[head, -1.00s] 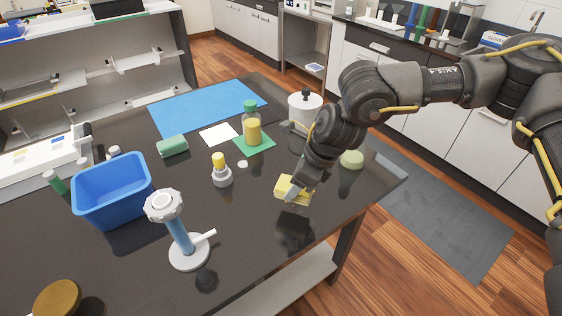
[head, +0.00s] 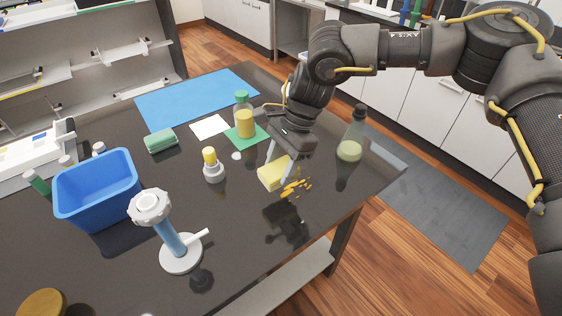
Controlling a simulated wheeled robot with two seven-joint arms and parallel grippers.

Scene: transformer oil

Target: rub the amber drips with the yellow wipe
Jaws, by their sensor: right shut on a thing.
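The yellow wipe (head: 273,174) is a pale block in the jaws of my right gripper (head: 280,163), low over the black bench. I cannot tell whether it touches the bench top. The amber drips (head: 295,188) are a cluster of small orange streaks on the bench, just right of and in front of the wipe. Part of the patch may be hidden behind the wipe. My left gripper does not show.
A bottle with pale green liquid (head: 350,143) stands right of my gripper. Left are a small yellow-topped vial (head: 211,166), a blue bin (head: 95,190) and a white-knobbed stand (head: 179,252). The bench's front right is clear.

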